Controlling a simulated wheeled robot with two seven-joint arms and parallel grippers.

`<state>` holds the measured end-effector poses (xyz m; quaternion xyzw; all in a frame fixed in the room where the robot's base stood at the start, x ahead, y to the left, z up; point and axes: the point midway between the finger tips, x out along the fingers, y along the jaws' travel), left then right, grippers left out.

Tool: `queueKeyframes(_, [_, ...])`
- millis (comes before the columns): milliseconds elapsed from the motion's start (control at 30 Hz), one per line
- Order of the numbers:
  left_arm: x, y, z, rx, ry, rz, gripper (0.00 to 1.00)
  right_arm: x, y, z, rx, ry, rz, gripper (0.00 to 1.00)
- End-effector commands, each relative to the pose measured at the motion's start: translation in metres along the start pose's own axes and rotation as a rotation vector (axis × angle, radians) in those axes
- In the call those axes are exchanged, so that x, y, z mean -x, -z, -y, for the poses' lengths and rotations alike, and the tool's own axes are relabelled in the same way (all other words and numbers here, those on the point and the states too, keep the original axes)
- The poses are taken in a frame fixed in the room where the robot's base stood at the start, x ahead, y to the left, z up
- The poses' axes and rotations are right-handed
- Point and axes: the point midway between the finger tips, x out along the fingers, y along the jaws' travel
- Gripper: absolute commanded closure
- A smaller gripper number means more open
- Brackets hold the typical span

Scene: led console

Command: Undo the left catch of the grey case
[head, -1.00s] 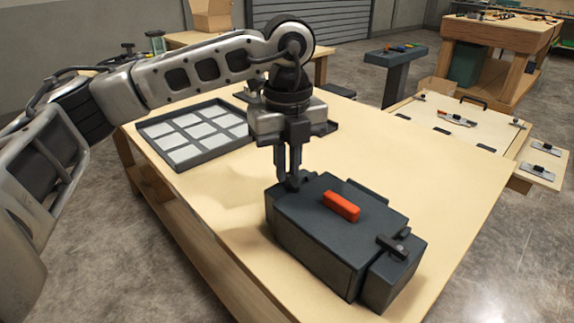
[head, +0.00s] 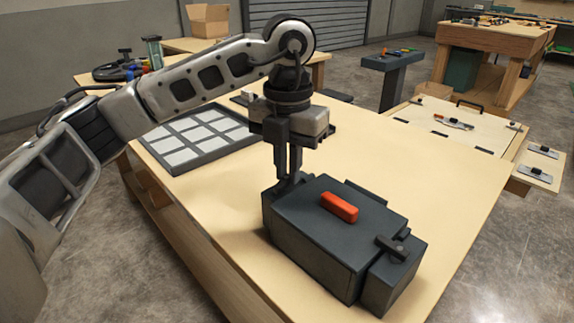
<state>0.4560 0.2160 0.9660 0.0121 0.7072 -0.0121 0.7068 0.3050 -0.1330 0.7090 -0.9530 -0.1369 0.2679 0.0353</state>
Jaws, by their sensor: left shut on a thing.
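The grey case (head: 318,236) stands on the near part of the wooden table, with a red-orange handle (head: 339,206) on its lid. A dark catch (head: 392,248) shows at its right end. My left gripper (head: 288,181) points down at the left end of the case. Its fingers are shut on the left catch, which they mostly hide, so I cannot tell how far it is turned. My right gripper is out of view.
A dark tray with pale square compartments (head: 168,144) lies behind the case on the same table (head: 440,185). The tabletop right of the case is clear. A board with latches (head: 480,136) and other benches stand farther back.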

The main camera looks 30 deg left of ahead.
Motion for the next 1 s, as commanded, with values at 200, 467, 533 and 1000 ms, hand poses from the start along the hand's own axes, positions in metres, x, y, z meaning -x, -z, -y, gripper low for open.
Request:
queueKeyframes(200, [0.0012, -0.0004, 0.0008, -0.156, 0.001, 0.003, 1.00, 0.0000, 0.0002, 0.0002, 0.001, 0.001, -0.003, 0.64])
queueKeyframes(467, [0.0014, -0.0002, 0.0013, -0.272, 0.000, 0.003, 1.00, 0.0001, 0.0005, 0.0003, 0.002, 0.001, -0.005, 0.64])
queueKeyframes(533, [0.0015, -0.0002, 0.0014, -0.290, 0.000, 0.003, 1.00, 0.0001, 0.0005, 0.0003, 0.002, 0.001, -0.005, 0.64])
queueKeyframes(1000, [0.0018, -0.0002, 0.0015, -0.318, 0.000, 0.004, 1.00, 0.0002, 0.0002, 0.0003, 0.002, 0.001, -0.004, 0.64])
